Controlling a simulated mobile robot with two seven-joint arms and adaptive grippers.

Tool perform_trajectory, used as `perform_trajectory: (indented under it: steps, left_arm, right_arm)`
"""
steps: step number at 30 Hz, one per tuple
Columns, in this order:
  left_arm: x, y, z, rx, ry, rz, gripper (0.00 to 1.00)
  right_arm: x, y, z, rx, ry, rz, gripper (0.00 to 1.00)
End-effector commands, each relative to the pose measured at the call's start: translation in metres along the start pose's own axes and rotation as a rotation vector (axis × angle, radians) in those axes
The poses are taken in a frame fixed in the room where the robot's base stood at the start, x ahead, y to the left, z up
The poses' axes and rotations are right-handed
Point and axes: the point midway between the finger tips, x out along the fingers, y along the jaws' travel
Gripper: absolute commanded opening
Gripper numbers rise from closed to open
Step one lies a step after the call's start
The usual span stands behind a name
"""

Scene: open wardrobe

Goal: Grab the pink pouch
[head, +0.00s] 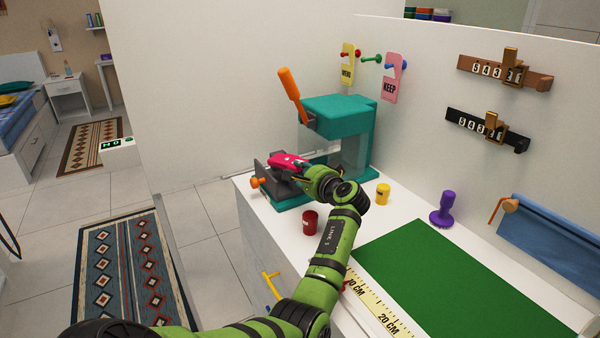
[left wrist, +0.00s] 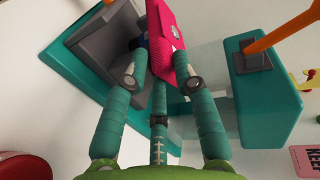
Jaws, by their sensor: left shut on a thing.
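The pink pouch (head: 285,161) is at the teal machine (head: 345,118), in front of its upright part and over its grey holder (head: 278,180). In the left wrist view the pouch (left wrist: 172,40) is between my fingers. My left gripper (head: 305,172) is shut on the pouch; in the left wrist view its teal fingers (left wrist: 160,80) reach to the pouch's near end. The pouch's far end runs out of the top of the left wrist view. I cannot tell whether the pouch touches the holder. My right gripper is in neither view.
An orange lever (head: 290,92) rises from the machine. A dark red cup (head: 310,222), a yellow cup (head: 383,194) and a purple stamp-like object (head: 441,212) stand on the white counter. A green mat (head: 440,275) and a yellow ruler (head: 377,305) lie at the front. Tags hang on the wall behind.

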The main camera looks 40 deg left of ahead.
Motion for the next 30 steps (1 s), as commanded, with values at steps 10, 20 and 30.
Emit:
perform_trajectory:
  steps: [10,20,30]
  left_arm:
    - [-0.003,-0.013,0.0,0.0,0.0,-0.003,0.0]
    - [-0.047,-0.023,-0.001,0.0,0.002,-0.002,0.0]
    - [-0.097,-0.029,0.0,-0.001,0.001,-0.002,0.0]
  right_arm:
    - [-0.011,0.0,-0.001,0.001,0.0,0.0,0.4]
    - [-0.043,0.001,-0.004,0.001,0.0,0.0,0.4]
    - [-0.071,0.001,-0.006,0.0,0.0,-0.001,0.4]
